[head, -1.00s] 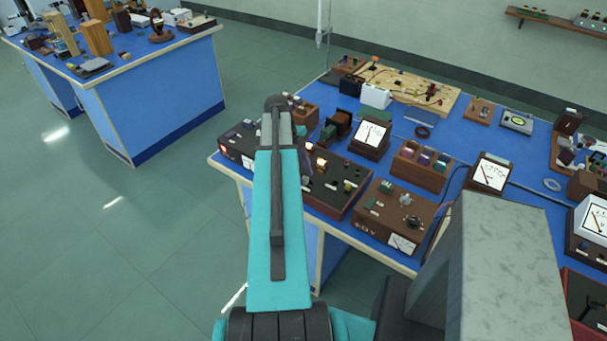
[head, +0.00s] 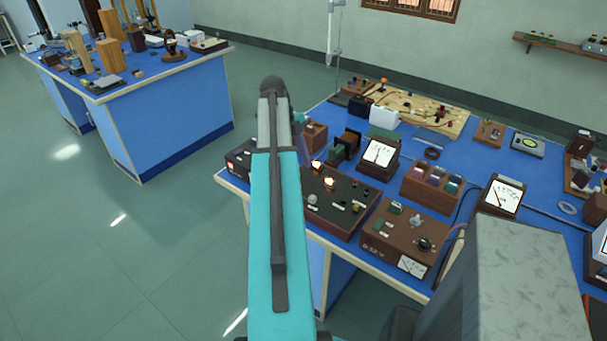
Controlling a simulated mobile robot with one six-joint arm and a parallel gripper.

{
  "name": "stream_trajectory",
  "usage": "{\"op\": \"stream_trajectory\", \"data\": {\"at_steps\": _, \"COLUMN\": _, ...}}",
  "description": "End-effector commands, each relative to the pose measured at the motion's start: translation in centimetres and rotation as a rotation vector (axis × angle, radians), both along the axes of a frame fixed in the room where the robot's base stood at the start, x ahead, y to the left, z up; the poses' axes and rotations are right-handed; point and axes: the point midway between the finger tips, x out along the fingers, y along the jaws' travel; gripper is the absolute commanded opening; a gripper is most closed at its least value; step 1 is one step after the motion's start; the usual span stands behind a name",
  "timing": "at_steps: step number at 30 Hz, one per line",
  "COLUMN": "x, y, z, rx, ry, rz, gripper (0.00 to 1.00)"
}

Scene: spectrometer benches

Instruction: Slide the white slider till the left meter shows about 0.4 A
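The left meter (head: 379,155), a white-faced dial in a dark sloped case, stands on the blue bench (head: 468,152). Its needle is visible, but the reading is too small to tell. A dark-topped wooden box (head: 340,206) stands in front of it, with glowing lamps and several small knobs. A pale knob (head: 312,199) is on this box; I cannot tell whether it is the white slider. My teal arm rises in front of the bench's left end and hides part of it. My gripper does not show; it may be behind the arm.
A second meter (head: 502,195) stands to the right. A brown power box (head: 405,236) with a small dial sits at the front edge, and a block with coloured tops (head: 431,184) behind it. Another bench (head: 165,112) is at the far left. The floor between the benches is clear.

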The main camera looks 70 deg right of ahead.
Motion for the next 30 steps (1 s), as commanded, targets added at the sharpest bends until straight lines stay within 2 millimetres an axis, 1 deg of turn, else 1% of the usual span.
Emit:
{"op": "stream_trajectory", "data": {"at_steps": 3, "x": 0.5, "y": -0.2, "z": 1.0, "rx": -0.002, "ry": 0.0, "rz": 0.001, "gripper": 0.36}}
{"op": "stream_trajectory", "data": {"at_steps": 9, "x": 0.9, "y": -0.3, "z": 2.0, "rx": -0.001, "ry": 0.0, "rz": 0.001, "gripper": 0.36}}
{"op": "stream_trajectory", "data": {"at_steps": 29, "x": 0.9, "y": -0.2, "z": 2.1, "rx": 0.0, "ry": 0.0, "rz": 0.0, "gripper": 0.36}}
{"op": "stream_trajectory", "data": {"at_steps": 30, "x": 1.3, "y": -0.1, "z": 2.1, "rx": 0.0, "ry": 0.0, "rz": 0.008, "gripper": 0.36}}
